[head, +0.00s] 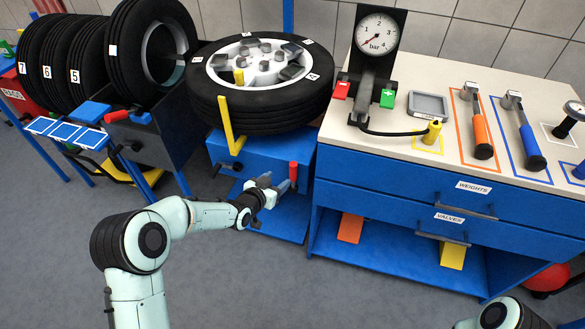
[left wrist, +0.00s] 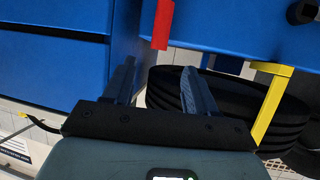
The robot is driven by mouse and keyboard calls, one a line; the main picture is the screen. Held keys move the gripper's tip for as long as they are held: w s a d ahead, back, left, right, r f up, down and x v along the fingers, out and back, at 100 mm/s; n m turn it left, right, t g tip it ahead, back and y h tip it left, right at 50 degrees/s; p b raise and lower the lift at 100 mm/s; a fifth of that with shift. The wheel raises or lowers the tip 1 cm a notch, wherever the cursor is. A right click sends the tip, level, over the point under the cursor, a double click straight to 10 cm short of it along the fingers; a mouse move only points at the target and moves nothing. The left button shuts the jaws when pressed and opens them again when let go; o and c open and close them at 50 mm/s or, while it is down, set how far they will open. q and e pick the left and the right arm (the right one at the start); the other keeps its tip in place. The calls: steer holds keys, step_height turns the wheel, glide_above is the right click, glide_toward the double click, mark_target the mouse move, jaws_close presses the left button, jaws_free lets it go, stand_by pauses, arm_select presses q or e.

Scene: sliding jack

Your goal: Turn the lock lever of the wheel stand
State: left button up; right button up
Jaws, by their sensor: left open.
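The wheel stand (head: 260,155) is a blue cabinet with a black tyre (head: 265,110) lying flat on top. A red lever (head: 293,174) stands upright at the right of its front. My left gripper (head: 273,184) is open just to the left of and in front of the lever in the head view. In the left wrist view the open fingers (left wrist: 160,65) point toward the red lever (left wrist: 162,25), whose end lies just beyond the fingertips. The gap between them is empty, and I see no contact with the lever. My right gripper is out of view.
A blue workbench (head: 375,180) with drawers stands close on the right, carrying a pressure gauge (head: 378,32) and tools. A yellow bracket (head: 228,125) rises beside the tyre. A tyre rack (head: 55,150) stands at left. The grey floor in front is clear.

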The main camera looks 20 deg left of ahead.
mark_target(291, 170)
arm_select(q)
steer(key=b+x, duration=0.1)
steer(key=x, duration=0.8)
steer(key=shift+w+d+f+b, duration=0.15)
steer(key=shift+f+b, duration=0.15)
steer(key=shift+w+d+f, duration=0.15)
steer(key=shift+w+f, duration=0.05)
steer(key=shift+w, duration=0.5)
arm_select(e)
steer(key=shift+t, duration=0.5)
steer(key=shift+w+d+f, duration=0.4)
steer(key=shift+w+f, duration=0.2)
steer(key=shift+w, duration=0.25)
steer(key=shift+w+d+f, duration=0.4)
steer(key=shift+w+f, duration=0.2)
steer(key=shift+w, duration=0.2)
arm_select(q)
jaws_close()
